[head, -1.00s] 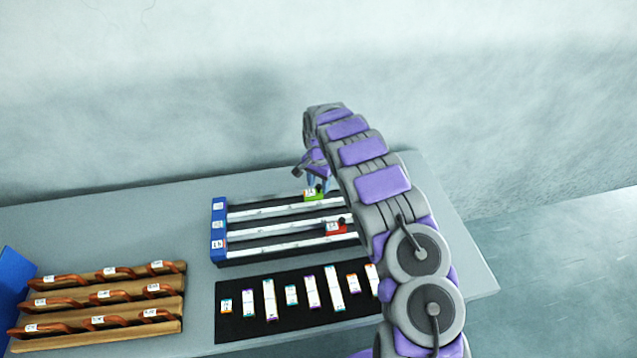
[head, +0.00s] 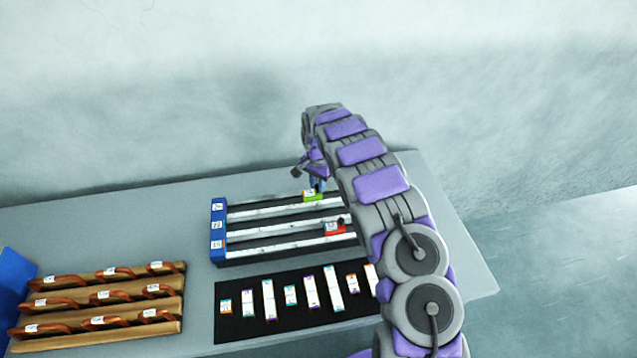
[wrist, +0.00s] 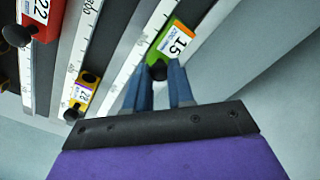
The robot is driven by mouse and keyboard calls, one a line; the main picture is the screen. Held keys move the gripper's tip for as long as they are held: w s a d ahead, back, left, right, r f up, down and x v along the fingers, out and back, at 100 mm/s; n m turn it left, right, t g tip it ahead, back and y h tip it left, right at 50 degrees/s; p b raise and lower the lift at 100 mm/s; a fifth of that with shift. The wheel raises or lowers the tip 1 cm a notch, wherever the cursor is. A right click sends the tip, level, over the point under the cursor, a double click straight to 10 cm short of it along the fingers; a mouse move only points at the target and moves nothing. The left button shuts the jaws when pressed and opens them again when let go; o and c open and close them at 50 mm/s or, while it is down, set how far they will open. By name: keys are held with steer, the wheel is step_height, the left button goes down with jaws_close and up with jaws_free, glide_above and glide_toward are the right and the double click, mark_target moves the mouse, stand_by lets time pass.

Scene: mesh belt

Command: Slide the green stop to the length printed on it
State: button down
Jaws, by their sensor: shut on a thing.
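The green stop (head: 312,196) sits on the farthest rail of the rack in the head view. In the wrist view the green stop (wrist: 169,47) carries a white label reading "15", with smaller print I cannot read. My gripper (wrist: 158,77) has its two blue fingers around the stop's black knob (wrist: 157,71) and is shut on it. In the head view my gripper (head: 317,185) is just behind the stop, partly covered by my arm. The white scale (wrist: 140,62) runs beside the stop, but its marks are too small to read exactly.
A red stop (head: 335,228) is on a nearer rail, and a yellow stop (wrist: 84,92) shows in the wrist view. A blue end block (head: 218,230) closes the rails' left end. A black mat (head: 235,325) with several labelled strips and wooden racks (head: 120,325) stand in front.

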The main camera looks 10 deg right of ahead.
steer(key=a, duration=0.6)
steer(key=shift+w+a+r+p, duration=0.1)
steer(key=shift+a+p, duration=0.05)
steer(key=shift+p, duration=0.15)
steer(key=c, duration=1.3)
jaws_free()
steer(key=o, duration=0.3)
steer(key=shift+d, duration=0.4)
step_height(320, 180, up, 17)
steer(key=shift+r+p, duration=0.1)
steer(key=shift+p, duration=0.9)
steer(key=shift+c, duration=0.2)
